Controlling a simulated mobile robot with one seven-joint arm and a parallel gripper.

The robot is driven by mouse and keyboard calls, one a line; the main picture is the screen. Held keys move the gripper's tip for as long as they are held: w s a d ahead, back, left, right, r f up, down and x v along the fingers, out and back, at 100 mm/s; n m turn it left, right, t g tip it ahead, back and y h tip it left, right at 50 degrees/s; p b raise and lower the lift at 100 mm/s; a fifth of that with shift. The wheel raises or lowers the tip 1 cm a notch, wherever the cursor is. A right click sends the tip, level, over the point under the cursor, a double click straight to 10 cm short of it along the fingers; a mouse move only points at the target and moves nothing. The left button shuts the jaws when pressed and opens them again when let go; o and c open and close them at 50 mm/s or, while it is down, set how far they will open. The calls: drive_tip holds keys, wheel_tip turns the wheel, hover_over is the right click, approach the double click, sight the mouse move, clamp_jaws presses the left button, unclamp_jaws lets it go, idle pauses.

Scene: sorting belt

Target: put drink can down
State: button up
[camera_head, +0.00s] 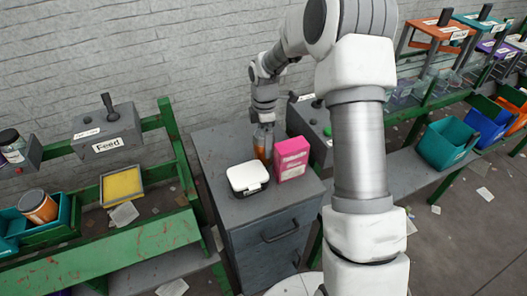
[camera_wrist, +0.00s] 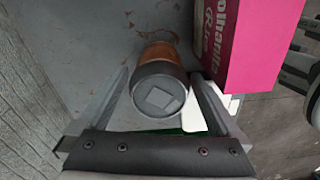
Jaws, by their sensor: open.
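The drink can (camera_wrist: 160,90), orange-brown with a grey top, stands on the grey cabinet top (camera_wrist: 95,35). In the head view the can (camera_head: 262,148) shows as an orange patch under my gripper (camera_head: 263,130), mostly covered by it. In the wrist view my gripper (camera_wrist: 160,78) is open, with one finger on each side of the can. A gap shows on the left side; on the right I cannot tell whether the finger touches it. The cabinet (camera_head: 215,150) also shows in the head view.
A pink box (camera_head: 291,158) stands close right of the can. A white lidded box (camera_head: 247,177) lies in front. The cabinet's left back corner is clear. Left is a green-framed bench with a teal bin (camera_head: 62,215) holding an orange jar (camera_head: 38,206). Coloured bins stand at right.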

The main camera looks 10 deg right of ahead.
drive_tip(key=shift+f, duration=0.65)
drive_tip(key=c, duration=1.3)
drive_tip(key=shift+r, duration=0.1)
